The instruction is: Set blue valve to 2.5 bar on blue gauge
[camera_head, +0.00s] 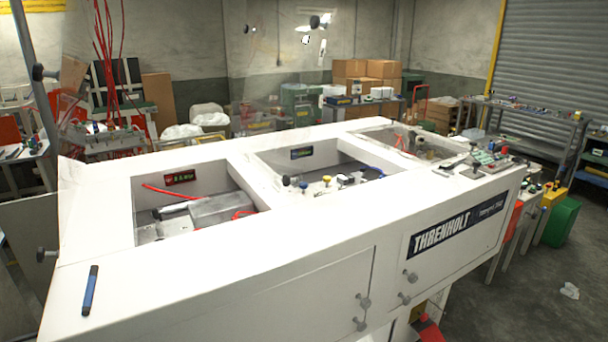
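A white machine cabinet has several open wells in its top. On the back wall of the middle well is a small dark display with a blue tint (301,153), probably the blue gauge; its reading is too small to make out. Small knobs stand along the front of this well: a dark one (286,180), a bluish one (303,186), and a yellow one (327,180). I cannot tell for sure which is the blue valve or how far it is turned. Neither of my grippers is in view.
The left well holds a red-lit display (180,177), grey metal parts and red tubing. A blue pen-like stick (90,291) lies on the cabinet's near left corner. The cabinet top between wells is clear.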

